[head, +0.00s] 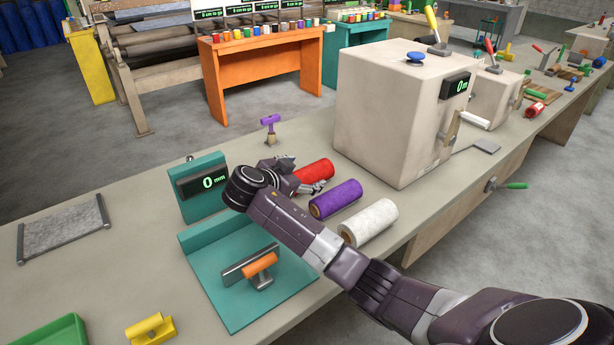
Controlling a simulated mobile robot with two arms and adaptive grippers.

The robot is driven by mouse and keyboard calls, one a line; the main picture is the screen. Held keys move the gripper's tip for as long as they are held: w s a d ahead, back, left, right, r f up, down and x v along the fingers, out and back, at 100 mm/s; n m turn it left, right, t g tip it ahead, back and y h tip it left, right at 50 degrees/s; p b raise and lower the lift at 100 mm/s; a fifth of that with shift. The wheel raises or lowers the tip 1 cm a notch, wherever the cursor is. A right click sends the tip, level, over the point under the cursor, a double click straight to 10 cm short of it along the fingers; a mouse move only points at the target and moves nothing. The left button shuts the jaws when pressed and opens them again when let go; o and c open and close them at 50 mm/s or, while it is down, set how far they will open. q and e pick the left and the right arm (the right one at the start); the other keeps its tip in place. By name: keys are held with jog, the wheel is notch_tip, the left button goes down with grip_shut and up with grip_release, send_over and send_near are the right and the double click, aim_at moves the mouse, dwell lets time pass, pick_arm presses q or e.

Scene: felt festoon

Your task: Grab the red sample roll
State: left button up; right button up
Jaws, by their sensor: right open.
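The red sample roll (318,170) lies on the workbench (130,195), behind a purple roll (338,198) and a white roll (370,222). My right gripper (304,180) is open at the left end of the red roll. The gripper and wrist hide that end, and I cannot tell whether the fingers touch the roll. My right arm reaches in from the lower right. My left gripper is not in view.
A teal fixture with a display (202,184) stands left of the gripper. A large beige machine (385,120) stands close behind the rolls on the right. A purple-handled tool (270,128) stands behind. Another red roll (536,108) lies farther along the bench.

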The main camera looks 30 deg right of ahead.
aim_at(307, 174)
jog(key=shift+w+a+f, duration=0.6)
jog(key=shift+a, duration=0.1)
jog(key=shift+w, duration=0.15)
jog(key=shift+d, duration=0.4)
jog(key=x, duration=0.1)
jog(key=p+x, duration=0.1)
jog(key=shift+d+f, duration=0.2)
jog(key=shift+d, duration=0.2)
jog(key=x, duration=0.2)
jog(key=shift+d+f+p, duration=0.1)
jog(key=shift+f+p, duration=0.2)
jog(key=shift+p, duration=0.1)
jog(key=shift+w+d+f, duration=0.2)
jog(key=shift+d, duration=0.05)
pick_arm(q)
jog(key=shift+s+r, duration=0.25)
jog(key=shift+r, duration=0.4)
pick_arm(e)
jog(key=c, duration=1.5)
